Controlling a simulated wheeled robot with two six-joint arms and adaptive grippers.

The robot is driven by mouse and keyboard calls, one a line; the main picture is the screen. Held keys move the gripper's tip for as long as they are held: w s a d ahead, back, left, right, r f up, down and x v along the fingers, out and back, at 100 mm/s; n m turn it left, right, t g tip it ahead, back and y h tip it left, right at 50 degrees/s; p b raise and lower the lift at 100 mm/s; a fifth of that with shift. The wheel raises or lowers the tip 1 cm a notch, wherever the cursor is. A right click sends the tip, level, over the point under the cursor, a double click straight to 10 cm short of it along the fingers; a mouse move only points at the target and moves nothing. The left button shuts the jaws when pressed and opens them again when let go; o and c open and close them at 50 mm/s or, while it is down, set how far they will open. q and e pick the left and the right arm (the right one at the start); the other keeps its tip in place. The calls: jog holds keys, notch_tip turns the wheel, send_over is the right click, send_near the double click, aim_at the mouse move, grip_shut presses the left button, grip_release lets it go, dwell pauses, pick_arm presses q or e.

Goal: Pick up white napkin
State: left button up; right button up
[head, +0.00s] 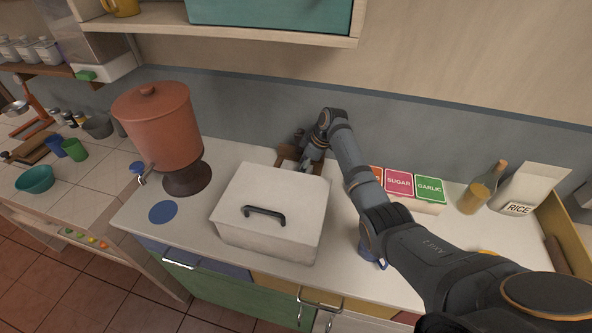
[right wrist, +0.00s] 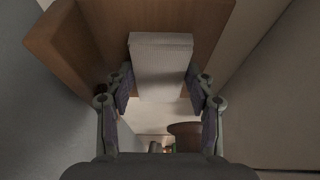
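The white napkin (right wrist: 161,65) shows in the right wrist view as a pale upright block against a brown wooden holder (right wrist: 72,55). My right gripper (right wrist: 160,84) is open, with one finger on each side of the napkin. A narrow gap seems to show at each side; contact is unclear. In the head view my right gripper (head: 306,158) is behind the white box, at the brown holder (head: 286,156) near the wall. The napkin cannot be made out there. My left gripper is not in view.
A white lidded box (head: 268,249) stands just in front of the holder. A terracotta dispenser (head: 158,125) is to its left. Sugar and garlic packets (head: 399,183), a bottle (head: 480,190) and a rice bag (head: 524,195) stand to the right. A shelf (head: 230,33) hangs above.

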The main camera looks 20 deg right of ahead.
jog(key=shift+r, duration=0.1)
jog(key=shift+c, duration=0.4)
jog(key=shift+w+r+b, duration=0.1)
jog(key=shift+r+b, duration=0.15)
jog(key=shift+b, duration=0.1)
jog(key=s+d+b, duration=0.1)
jog(key=s+d, duration=0.1)
jog(key=d, duration=0.1)
jog(key=s+d+b, duration=0.1)
jog(key=s+d, duration=0.1)
jog(key=d, duration=0.2)
jog(key=s+d+b, duration=0.1)
jog(key=s+d, duration=0.2)
jog(key=shift+s+d+r, duration=0.1)
jog(key=shift+d, duration=0.25)
notch_tip(320, 180, up, 14)
